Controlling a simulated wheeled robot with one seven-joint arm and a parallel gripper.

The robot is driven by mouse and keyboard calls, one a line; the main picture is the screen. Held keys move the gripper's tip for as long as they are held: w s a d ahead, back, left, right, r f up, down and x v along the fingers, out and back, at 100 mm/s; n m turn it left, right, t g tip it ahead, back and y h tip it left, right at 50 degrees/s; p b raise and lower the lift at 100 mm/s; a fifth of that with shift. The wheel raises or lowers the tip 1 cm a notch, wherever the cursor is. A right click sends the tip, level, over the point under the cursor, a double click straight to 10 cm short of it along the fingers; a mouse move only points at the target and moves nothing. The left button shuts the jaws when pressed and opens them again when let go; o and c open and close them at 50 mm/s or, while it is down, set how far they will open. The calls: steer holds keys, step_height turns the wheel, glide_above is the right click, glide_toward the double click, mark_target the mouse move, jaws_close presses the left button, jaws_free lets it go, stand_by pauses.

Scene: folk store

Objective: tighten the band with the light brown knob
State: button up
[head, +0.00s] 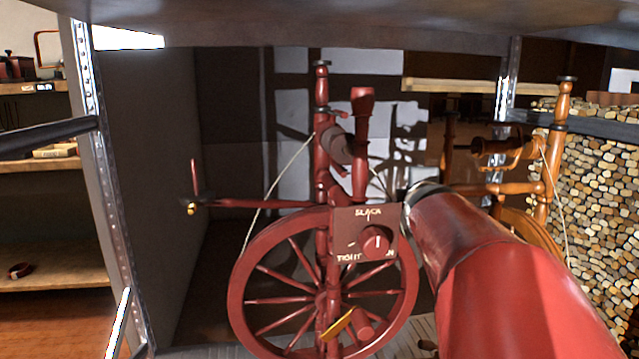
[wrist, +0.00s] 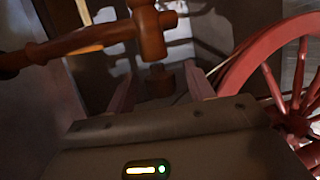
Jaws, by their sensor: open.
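A dark red spinning wheel (head: 243,285) stands in the middle of the head view. Its plate (head: 345,221), lettered SLACK and TIGHT, carries a round red knob (head: 377,241) with a pale mark. A light brown spinning wheel (head: 553,160) stands to the right, its lower part mostly hidden behind my arm. I cannot make out a light brown knob in the head view. My gripper (wrist: 160,92) is open in the wrist view, fingers apart. A small brown piece (wrist: 160,76) shows beyond and between the fingertips, apparently not gripped. In the head view my arm hides the fingers.
Brown turned wooden parts (wrist: 150,35) cross the wrist view just above the fingers. The red wheel's rim (wrist: 245,62) is close on the right there. A metal shelf post (head: 100,150) stands left, a stone-patterned panel (head: 610,190) right, and a shelf overhead.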

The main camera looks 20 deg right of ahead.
steer(key=shift+x, duration=1.55)
steer(key=c, duration=1)
steer(key=shift+f, duration=0.1)
steer(key=shift+f+b, duration=0.1)
steer(key=shift+b, duration=0.35)
